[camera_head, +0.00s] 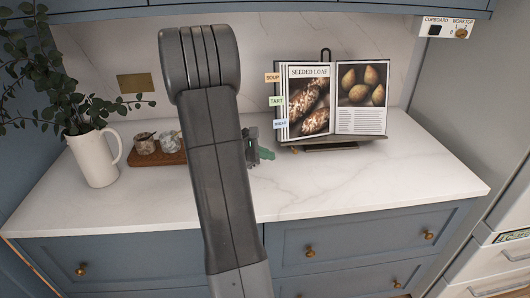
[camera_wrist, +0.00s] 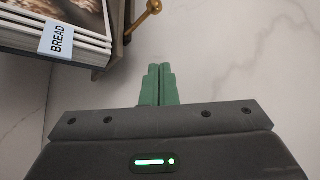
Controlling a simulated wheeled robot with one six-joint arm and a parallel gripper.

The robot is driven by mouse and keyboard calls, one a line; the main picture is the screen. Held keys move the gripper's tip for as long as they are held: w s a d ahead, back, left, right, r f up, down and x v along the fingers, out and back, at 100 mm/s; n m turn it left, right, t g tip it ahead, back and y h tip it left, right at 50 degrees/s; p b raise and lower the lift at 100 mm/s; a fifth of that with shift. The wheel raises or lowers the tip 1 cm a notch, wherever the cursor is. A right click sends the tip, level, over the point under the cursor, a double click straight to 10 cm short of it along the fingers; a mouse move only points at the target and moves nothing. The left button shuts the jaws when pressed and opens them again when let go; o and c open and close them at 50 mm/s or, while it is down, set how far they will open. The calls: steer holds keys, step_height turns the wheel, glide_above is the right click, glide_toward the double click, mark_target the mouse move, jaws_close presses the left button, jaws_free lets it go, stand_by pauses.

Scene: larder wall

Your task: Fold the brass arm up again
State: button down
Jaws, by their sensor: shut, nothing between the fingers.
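A brass arm (camera_wrist: 140,20) with a round knob at its end sticks out from the lower edge of the dark cookbook stand (camera_head: 325,144) in the wrist view. It also shows as a small brass bit (camera_head: 295,150) at the stand's lower left in the head view. The open cookbook (camera_head: 360,115) rests on the stand. My gripper (camera_wrist: 159,66) is shut and empty, its green fingers together just below the brass knob in the picture, apart from it. In the head view my gripper (camera_head: 267,154) is left of the stand, partly hidden by my arm.
A wooden tray (camera_head: 152,159) with small jars and a white jug (camera_head: 93,160) of greenery stand at the left. The marble worktop (camera_head: 400,170) is clear right of the stand. A switch panel (camera_head: 447,28) is at the upper right.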

mark_target(293, 149)
steer(key=x, duration=0.6)
steer(key=shift+s+d+r+p, duration=0.25)
steer(key=shift+r+p, duration=0.05)
steer(key=shift+r, duration=0.25)
steer(key=shift+s+d+r+p, duration=0.25)
steer(key=shift+r+p, duration=0.1)
steer(key=shift+r, duration=0.2)
steer(key=shift+s+d+r+p, duration=0.25)
steer(key=shift+r+p, duration=0.05)
steer(key=shift+r, duration=0.25)
steer(key=shift+s+r+p, duration=0.1)
steer(key=shift+r+p, duration=0.1)
steer(key=shift+p, duration=0.1)
